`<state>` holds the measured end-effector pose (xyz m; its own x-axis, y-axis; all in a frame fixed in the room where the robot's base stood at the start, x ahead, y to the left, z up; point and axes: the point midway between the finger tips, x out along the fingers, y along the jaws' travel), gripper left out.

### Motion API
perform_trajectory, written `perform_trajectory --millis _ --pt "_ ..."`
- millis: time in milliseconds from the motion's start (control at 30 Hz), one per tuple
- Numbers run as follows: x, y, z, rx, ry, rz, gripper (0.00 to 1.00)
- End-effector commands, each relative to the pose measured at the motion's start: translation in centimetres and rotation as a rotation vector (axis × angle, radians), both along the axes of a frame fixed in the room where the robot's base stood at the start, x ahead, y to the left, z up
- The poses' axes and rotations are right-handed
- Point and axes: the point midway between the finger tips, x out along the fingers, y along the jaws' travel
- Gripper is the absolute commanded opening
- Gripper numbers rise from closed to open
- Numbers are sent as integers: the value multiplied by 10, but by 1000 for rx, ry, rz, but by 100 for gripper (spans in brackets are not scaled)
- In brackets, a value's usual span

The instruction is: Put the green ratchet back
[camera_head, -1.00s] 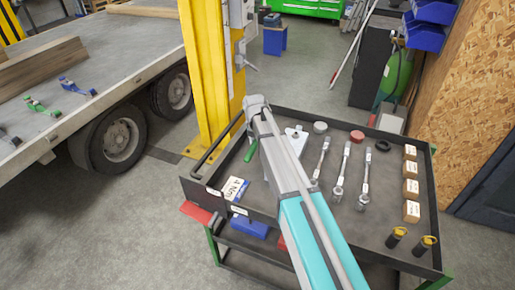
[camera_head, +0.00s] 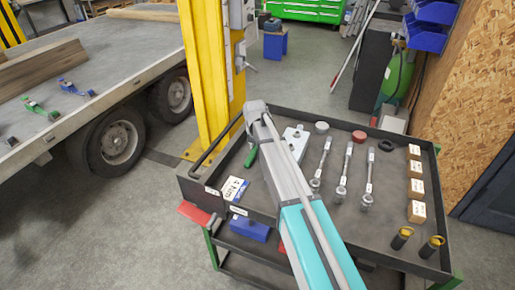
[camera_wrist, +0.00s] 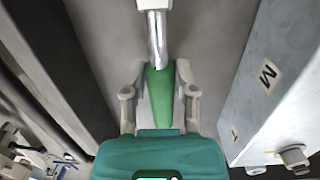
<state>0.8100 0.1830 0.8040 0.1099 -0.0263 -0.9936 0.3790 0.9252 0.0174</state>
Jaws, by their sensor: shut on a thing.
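A green ratchet (camera_wrist: 160,98) with a tapered green handle and a silver metal shaft lies between my two fingers in the wrist view. My gripper (camera_wrist: 160,78) is shut on its handle. In the head view the green ratchet's handle (camera_head: 251,157) shows just left of my arm, over the left part of the cart's dark tray (camera_head: 395,248). My arm hides my fingers and the metal end there. I cannot tell whether the ratchet touches the tray floor.
A grey block (camera_wrist: 268,95) marked M is close right of my gripper. The tray holds several silver wrenches (camera_head: 344,172), small boxes (camera_head: 416,188), and a 4 Nm label (camera_head: 235,189). A yellow post (camera_head: 212,75) stands behind the cart; a trailer bed (camera_head: 120,50) is left.

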Motion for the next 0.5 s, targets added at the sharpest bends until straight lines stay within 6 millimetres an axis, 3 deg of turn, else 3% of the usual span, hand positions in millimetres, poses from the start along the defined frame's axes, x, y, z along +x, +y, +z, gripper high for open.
perform_trajectory --millis 167,200,333,500 --pt "0 0 -3 0 0 0 0" --pt "0 0 -2 0 0 0 44" --pt "0 0 -2 0 0 0 68" --pt "0 0 -2 0 0 0 71"
